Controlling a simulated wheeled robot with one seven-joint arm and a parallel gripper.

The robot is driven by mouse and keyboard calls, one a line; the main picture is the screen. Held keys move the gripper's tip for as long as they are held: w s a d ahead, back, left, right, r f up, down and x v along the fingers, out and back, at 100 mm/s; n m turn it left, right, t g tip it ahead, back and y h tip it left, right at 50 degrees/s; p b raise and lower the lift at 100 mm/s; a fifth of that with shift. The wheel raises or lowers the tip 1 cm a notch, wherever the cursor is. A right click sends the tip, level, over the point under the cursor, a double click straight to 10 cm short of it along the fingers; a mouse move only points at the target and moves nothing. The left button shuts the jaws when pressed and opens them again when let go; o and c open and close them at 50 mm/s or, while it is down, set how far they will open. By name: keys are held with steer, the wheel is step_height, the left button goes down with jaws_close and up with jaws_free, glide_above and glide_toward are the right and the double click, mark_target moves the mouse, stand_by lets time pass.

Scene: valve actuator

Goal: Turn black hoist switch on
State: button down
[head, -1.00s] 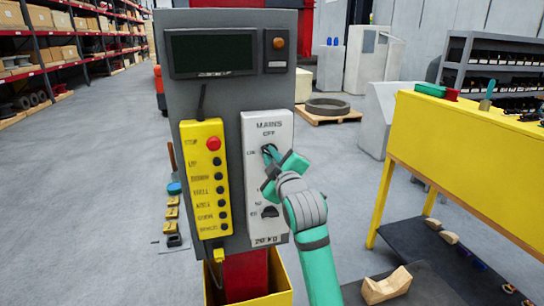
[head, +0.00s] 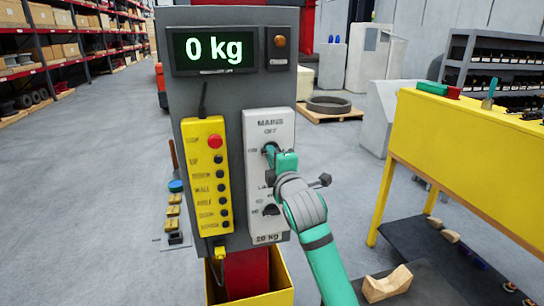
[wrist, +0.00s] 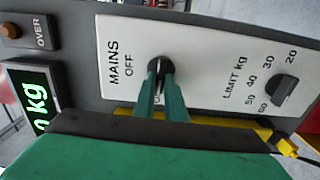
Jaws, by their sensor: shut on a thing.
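The black MAINS switch (wrist: 157,64) is a round knob on the white panel (head: 284,128) of the grey control box. In the wrist view my gripper's (wrist: 161,82) two green fingers are closed on the knob, covering much of it and part of the lettering below. In the head view my gripper (head: 269,152) reaches the upper part of the white panel from the right and hides most of the knob. The display (head: 212,51) above is lit green and reads "0 kg".
A second black knob, LIMIT kg (wrist: 284,90), sits on the same panel. A yellow push-button pendant (head: 207,175) hangs to the left. An orange OVER lamp (head: 280,41) is at the top right. A yellow workbench (head: 470,145) stands to the right.

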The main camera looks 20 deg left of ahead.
stand_by(0.4)
steer(key=c, duration=1.8)
jaws_free()
steer(key=v, duration=1)
steer(key=shift+s+d, duration=0.25)
steer(key=shift+s, duration=0.1)
steer(key=shift+f, duration=0.15)
